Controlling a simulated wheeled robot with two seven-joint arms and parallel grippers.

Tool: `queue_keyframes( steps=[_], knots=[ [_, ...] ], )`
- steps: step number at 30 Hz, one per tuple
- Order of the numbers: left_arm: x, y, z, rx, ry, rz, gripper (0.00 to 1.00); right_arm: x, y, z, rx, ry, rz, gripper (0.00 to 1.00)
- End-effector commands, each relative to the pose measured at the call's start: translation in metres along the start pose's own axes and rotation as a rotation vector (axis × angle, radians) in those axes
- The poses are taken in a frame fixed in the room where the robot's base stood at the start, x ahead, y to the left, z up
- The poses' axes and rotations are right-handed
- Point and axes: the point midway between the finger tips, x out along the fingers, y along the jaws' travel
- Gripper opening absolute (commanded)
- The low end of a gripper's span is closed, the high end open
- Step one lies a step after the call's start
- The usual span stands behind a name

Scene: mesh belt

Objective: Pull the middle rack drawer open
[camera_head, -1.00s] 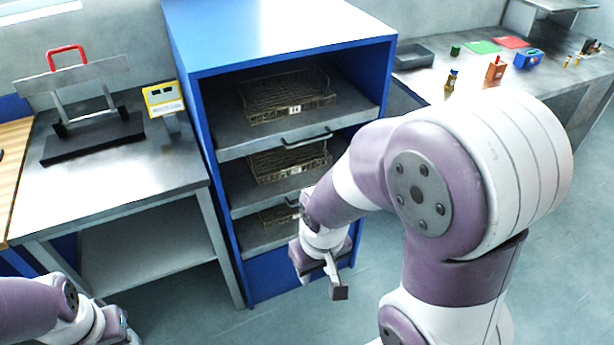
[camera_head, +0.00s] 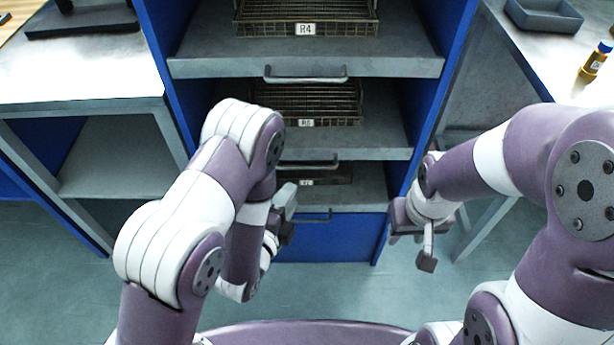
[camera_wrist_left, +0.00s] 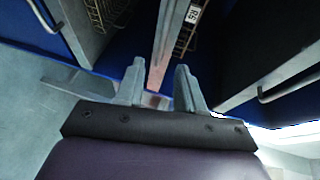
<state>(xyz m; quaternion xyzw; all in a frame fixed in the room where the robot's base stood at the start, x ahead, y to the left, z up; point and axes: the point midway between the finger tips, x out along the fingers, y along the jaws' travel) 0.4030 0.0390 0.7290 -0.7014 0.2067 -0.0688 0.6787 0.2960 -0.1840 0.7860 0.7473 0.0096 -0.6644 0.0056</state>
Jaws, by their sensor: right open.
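The middle rack drawer (camera_head: 375,145) is a grey tray in the blue rack, carrying a wire basket (camera_head: 345,103) and a bar handle (camera_head: 318,164). It looks pushed in, level with the others. My left gripper (camera_head: 287,212) is just below and left of that handle in the head view, partly hidden by my arm. In the left wrist view its fingers (camera_wrist_left: 160,80) stand apart, with a grey drawer edge running behind the gap. I cannot tell whether the handle lies between them. My right gripper (camera_head: 425,232) is open and empty, right of the rack front.
The top drawer (camera_head: 200,66) with a basket labelled R4 and the bottom drawer (camera_head: 365,195) have similar handles. A steel bench (camera_head: 85,75) stands left. The right bench (camera_head: 545,60) holds a grey tray (camera_head: 545,14) and a bottle (camera_head: 595,60). Open floor lies before the rack.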

Motion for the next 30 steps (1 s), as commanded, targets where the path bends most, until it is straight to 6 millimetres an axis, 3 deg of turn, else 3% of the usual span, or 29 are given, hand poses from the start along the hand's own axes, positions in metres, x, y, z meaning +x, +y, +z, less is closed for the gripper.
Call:
queue_keyframes(
  steps=[12,18,25,28,30],
  knots=[
    [0.097,-0.003,0.000,-0.003,-0.001,-0.005,0.38,0.004,0.000,0.001,0.000,0.000,0.000,0.43],
    [0.115,-0.003,0.001,-0.003,-0.001,-0.003,0.38,0.005,0.000,0.001,0.000,0.000,0.000,0.43],
    [0.116,-0.004,0.001,-0.004,-0.001,-0.003,0.38,0.005,0.000,0.001,0.000,0.000,0.000,0.43],
    [0.116,-0.004,0.001,-0.004,-0.001,-0.002,0.05,0.005,0.000,0.001,0.000,0.000,0.000,0.43],
    [0.116,-0.004,0.001,-0.004,-0.001,-0.002,0.00,0.005,0.000,0.001,0.000,0.000,0.000,0.43]
  ],
)
